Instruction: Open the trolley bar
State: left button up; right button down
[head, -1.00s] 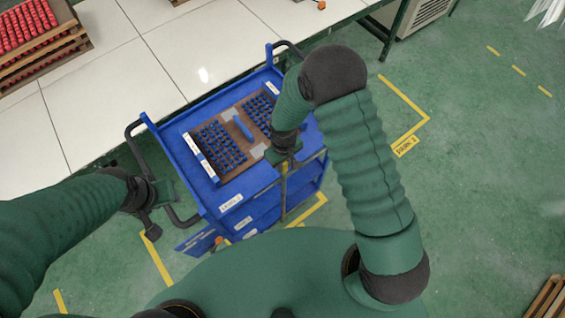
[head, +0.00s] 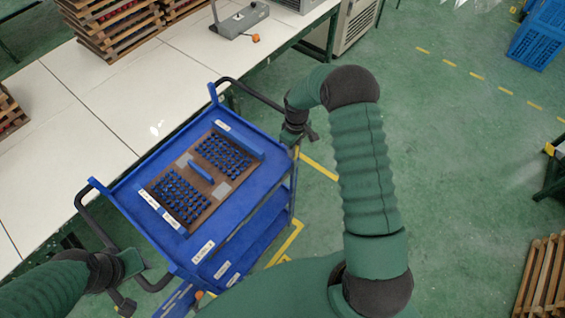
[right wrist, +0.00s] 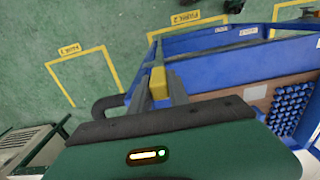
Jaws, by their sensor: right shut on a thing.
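The blue trolley (head: 248,195) stands against the white table, with black handles at both ends. My right gripper (head: 298,136) is at the trolley's right front corner. It is shut on what looks like the trolley bar, whose yellow part (right wrist: 158,82) shows between the grey fingers in the right wrist view; the rest of the bar is mostly hidden. My left gripper (head: 125,300) is beside the left black handle (head: 92,225), low at the left. Its fingers are too small and dark to tell whether they are open or shut.
A brown tray (head: 205,205) with several blue pegs lies on the trolley's top. The white table (head: 130,95) blocks the far side and carries wooden crates (head: 115,30). Green floor (head: 450,150) is clear to the right; a wooden pallet (head: 540,275) lies at lower right.

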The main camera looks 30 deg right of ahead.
jog(key=shift+w+d, duration=0.3)
jog(key=shift+d, duration=0.35)
jog(key=shift+r, duration=0.15)
jog(key=shift+w, duration=0.1)
jog(key=c, duration=1.4)
grip_release()
jog(key=shift+d, duration=0.1)
jog(key=shift+c, duration=0.2)
jog(key=shift+o, duration=1)
jog(key=shift+d+f, duration=0.15)
jog(key=shift+f, duration=0.05)
notch_tip(320, 180, up, 17)
jog(key=b, duration=0.3)
jog(key=shift+b, duration=0.35)
jog(key=shift+d+f, duration=0.1)
jog(key=shift+f, duration=0.05)
